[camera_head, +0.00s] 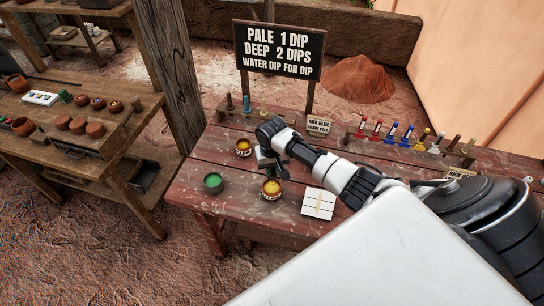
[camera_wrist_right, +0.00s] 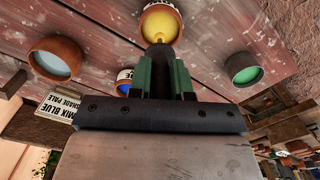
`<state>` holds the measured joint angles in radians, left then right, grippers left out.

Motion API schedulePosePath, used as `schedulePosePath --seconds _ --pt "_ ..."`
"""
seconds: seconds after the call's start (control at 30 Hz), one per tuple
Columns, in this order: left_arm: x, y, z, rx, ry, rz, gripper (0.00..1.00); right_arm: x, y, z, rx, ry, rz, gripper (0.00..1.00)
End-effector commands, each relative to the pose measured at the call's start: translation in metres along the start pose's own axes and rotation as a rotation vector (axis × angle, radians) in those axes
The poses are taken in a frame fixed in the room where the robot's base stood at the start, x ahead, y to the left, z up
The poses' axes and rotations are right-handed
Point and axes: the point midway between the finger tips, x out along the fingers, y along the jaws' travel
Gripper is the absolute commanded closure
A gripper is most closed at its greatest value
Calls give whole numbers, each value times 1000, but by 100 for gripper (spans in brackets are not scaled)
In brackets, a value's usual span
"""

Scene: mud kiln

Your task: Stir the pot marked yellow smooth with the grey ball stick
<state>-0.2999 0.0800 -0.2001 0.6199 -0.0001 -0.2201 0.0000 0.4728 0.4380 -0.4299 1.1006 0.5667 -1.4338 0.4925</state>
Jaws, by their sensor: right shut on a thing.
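My right gripper (camera_head: 268,165) reaches over the red plank table in the head view. In the right wrist view its green-padded fingers (camera_wrist_right: 166,75) are shut on a dark grey stick (camera_wrist_right: 156,52), mostly hidden between them. The stick's far end overlaps the near edge of a pot of yellow (camera_wrist_right: 160,24); I cannot tell whether it touches the yellow. In the head view, a labelled yellow pot (camera_head: 271,189) stands just below the gripper, and another yellowish pot (camera_head: 243,147) stands behind it to the left. Their label words are unreadable. My left gripper is not in view.
A green pot (camera_head: 213,183) stands at the table's left front. A white tile (camera_head: 318,204) lies right of the labelled pot. Several coloured handles stand in a rack (camera_head: 400,146) at the back right. A black sign (camera_head: 279,50) rises behind the table.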

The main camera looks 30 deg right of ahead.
Motion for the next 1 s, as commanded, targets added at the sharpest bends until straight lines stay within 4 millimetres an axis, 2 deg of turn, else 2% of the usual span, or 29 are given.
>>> schedulePosePath --seconds 0.43,1.0 --pt "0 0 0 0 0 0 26 -29 0 0 1 0 0 100" --pt "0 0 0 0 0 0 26 -32 0 0 0 0 0 100"
